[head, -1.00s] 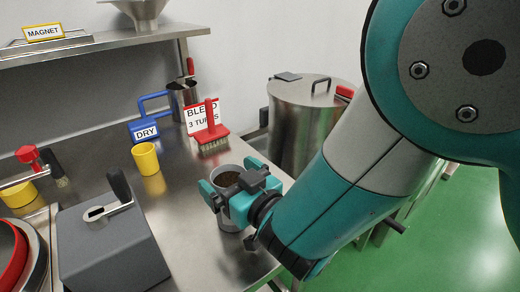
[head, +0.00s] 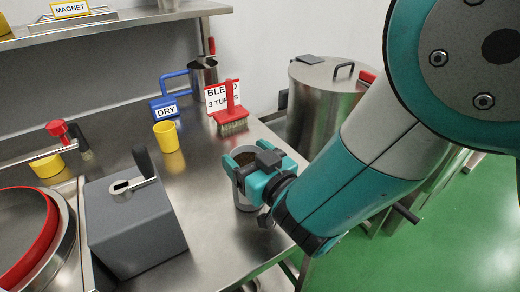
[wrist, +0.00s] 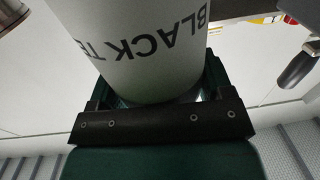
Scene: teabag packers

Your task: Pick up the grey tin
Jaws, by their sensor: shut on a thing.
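The grey tin (head: 243,196) is near the right edge of the steel bench, with brown loose contents at its open top. In the head view my gripper (head: 248,161) is shut around the tin's upper part, one finger on each side. The tin looks upright. I cannot tell whether its base touches the bench. In the wrist view the tin (wrist: 140,45) fills the space between the fingers and shows the black letters "BLACK TE", with the rest cut off.
A yellow cup (head: 166,137), a red brush (head: 230,112) by a "BLEND 3 TURNS" sign, and a blue-handled metal jug (head: 203,75) stand behind. A dark grey box with a lever (head: 135,225) is at left. A large steel drum (head: 325,100) stands beyond the bench.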

